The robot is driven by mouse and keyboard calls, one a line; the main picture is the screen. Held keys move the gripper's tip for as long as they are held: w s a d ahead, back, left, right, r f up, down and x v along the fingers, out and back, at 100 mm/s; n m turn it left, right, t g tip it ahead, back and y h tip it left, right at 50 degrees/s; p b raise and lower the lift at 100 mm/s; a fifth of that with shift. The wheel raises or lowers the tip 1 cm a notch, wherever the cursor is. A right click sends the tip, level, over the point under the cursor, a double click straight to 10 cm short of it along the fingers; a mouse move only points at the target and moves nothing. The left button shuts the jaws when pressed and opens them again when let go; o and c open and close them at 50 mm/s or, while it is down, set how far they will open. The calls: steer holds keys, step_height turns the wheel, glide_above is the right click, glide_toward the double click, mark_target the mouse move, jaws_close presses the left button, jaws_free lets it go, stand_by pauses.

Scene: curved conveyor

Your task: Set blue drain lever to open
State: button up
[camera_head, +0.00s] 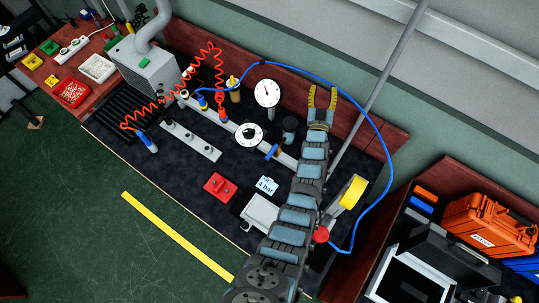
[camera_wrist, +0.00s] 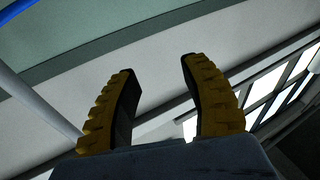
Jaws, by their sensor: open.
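A small blue lever (camera_head: 272,151) sits on the grey pipe rail (camera_head: 284,158), right of the white-faced round dial. It looks like the drain lever, but it is too small to tell its setting. My gripper (camera_head: 322,91) is open and empty, with yellow ribbed fingers pointing up, above and to the right of the lever and apart from it. In the wrist view my gripper (camera_wrist: 157,66) shows two spread fingers with nothing between them, facing the wall and windows. The lever is not in the wrist view.
A white gauge (camera_head: 266,93) stands behind the rail, and a round dial (camera_head: 249,135) sits on it. A red coiled hose (camera_head: 180,72) and a looping blue hose (camera_head: 371,125) cross the area. A red block (camera_head: 219,186) and a "4 bar" card (camera_head: 266,186) lie in front.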

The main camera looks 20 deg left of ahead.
steer(key=w+f+m+g+h+b, duration=0.25)
steer(key=w+f+g, duration=0.2)
steer(key=w, duration=0.25)
steer(key=m+g+h+b, duration=0.3)
steer(key=g+b, duration=0.3)
steer(key=g, duration=0.9)
glide_above(269, 154)
step_height(269, 154, down, 5)
steer(key=shift+y, duration=0.25)
steer(key=shift+d+f+b, duration=0.15)
steer(key=shift+f+b, duration=0.2)
steer(key=shift+f, duration=8.35)
jaws_close()
